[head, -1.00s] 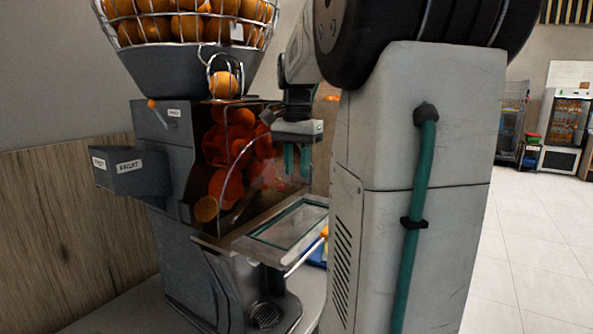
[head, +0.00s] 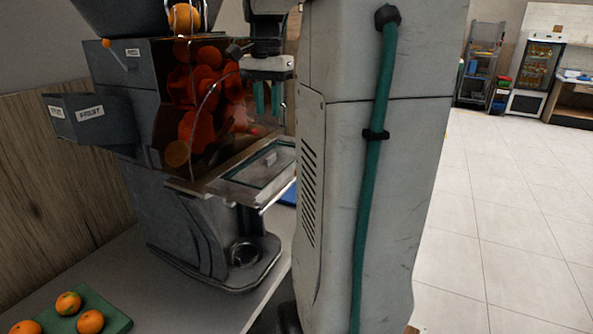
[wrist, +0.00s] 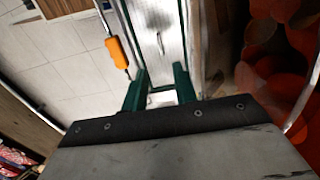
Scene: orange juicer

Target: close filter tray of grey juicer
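The grey juicer (head: 180,215) stands on the counter at the left of the head view. Its filter tray (head: 225,187) is pulled out to the right, a flat metal-framed tray with a small raised piece on it. The tray (wrist: 157,30) also shows in the wrist view, running away between my fingers. My gripper (head: 268,110) hangs above the tray, fingers down, beside the orange-red juicing window. In the wrist view my gripper (wrist: 160,78) has its two green fingers apart with nothing held. Whether they touch the tray is unclear. My arm hides the tray's right end.
A grey side bin (head: 95,118) juts from the juicer's left. A green board (head: 105,310) with oranges lies front left on the counter. An orange handle (wrist: 118,53) is beside the tray in the wrist view. Open tiled floor (head: 500,220) lies to the right.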

